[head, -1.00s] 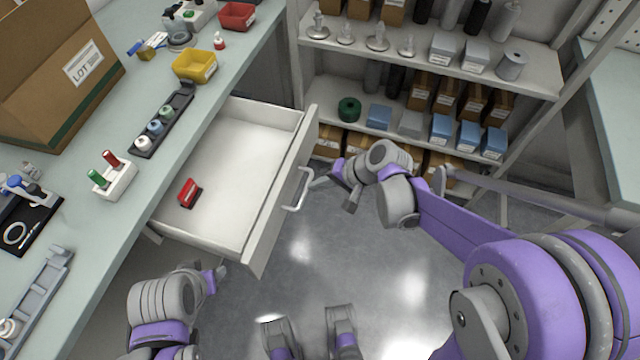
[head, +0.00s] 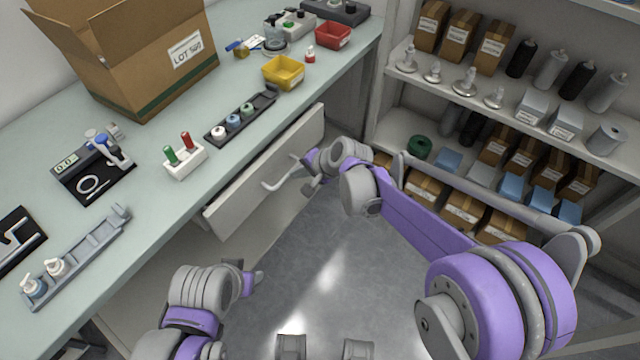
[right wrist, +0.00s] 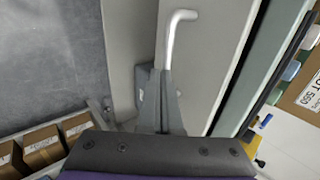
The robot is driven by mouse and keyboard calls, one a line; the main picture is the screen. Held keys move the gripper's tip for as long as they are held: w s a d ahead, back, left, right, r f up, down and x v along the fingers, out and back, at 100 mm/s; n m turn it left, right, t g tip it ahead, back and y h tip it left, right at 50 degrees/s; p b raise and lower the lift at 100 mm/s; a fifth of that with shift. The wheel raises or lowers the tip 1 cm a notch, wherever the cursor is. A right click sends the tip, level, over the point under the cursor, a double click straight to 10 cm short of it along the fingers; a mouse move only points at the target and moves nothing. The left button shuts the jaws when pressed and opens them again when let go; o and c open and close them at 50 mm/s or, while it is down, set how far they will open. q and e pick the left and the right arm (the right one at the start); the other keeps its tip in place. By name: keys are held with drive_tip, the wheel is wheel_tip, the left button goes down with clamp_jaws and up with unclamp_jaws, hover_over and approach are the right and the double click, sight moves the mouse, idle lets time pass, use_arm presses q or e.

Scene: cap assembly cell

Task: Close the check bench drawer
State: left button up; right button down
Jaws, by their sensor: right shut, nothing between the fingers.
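The check bench drawer (head: 262,172) is under the bench top, its pale front close to the bench edge. None of its inside shows; I cannot tell whether the last small gap is shut. Its bar handle (head: 281,181) sticks out from the front and also shows in the right wrist view (right wrist: 174,38). My right gripper (head: 296,162) is shut and empty at the drawer front, beside the handle; whether it touches is unclear. In the right wrist view its fingers (right wrist: 160,88) overlap the handle's near end. My left gripper (head: 257,280) is low, apart from the drawer; its fingers are unclear.
The bench top (head: 190,205) carries a cardboard box (head: 150,70), a yellow bin (head: 283,72), a red bin (head: 333,35) and a white holder (head: 184,160) with red and green pieces. A stocked shelf rack (head: 395,120) stands right. Floor (head: 330,260) is clear before the drawer.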

sight(279, 168)
drive_tip(key=w+a, duration=0.2)
drive_tip(key=a, duration=0.1)
drive_tip(key=shift+a, duration=0.2)
use_arm(q)
drive_tip(key=shift+d, duration=0.1)
use_arm(e)
drive_tip(key=shift+a, duration=0.1)
drive_tip(key=shift+s+d+r, duration=0.1)
drive_tip(key=shift+d+r, duration=0.05)
drive_tip(key=shift+d, duration=0.2)
drive_tip(key=s+d+r+n+h+p, duration=0.15)
drive_tip(key=s+d+r+p, duration=0.25)
drive_tip(key=s+d+r, duration=0.45)
drive_tip(key=s+d+r+n+h+p, duration=0.1)
drive_tip(key=s+d+r+h+p, duration=0.15)
drive_tip(key=s+d+r, duration=0.85)
use_arm(q)
wheel_tip(279, 168, up, 13)
drive_tip(key=d+p, duration=0.1)
drive_tip(key=p, duration=0.4)
drive_tip(key=shift+w+d+t, duration=0.3)
drive_tip(key=shift+d, duration=0.1)
use_arm(e)
drive_tip(key=s+d+f+n+t+h, duration=0.1)
drive_tip(key=s+d+f+n+h, duration=0.2)
drive_tip(key=s+d, duration=0.7)
drive_tip(key=d+f, duration=0.2)
drive_tip(key=d, duration=0.1)
drive_tip(key=shift+s+d, duration=0.2)
drive_tip(key=shift+s, duration=0.05)
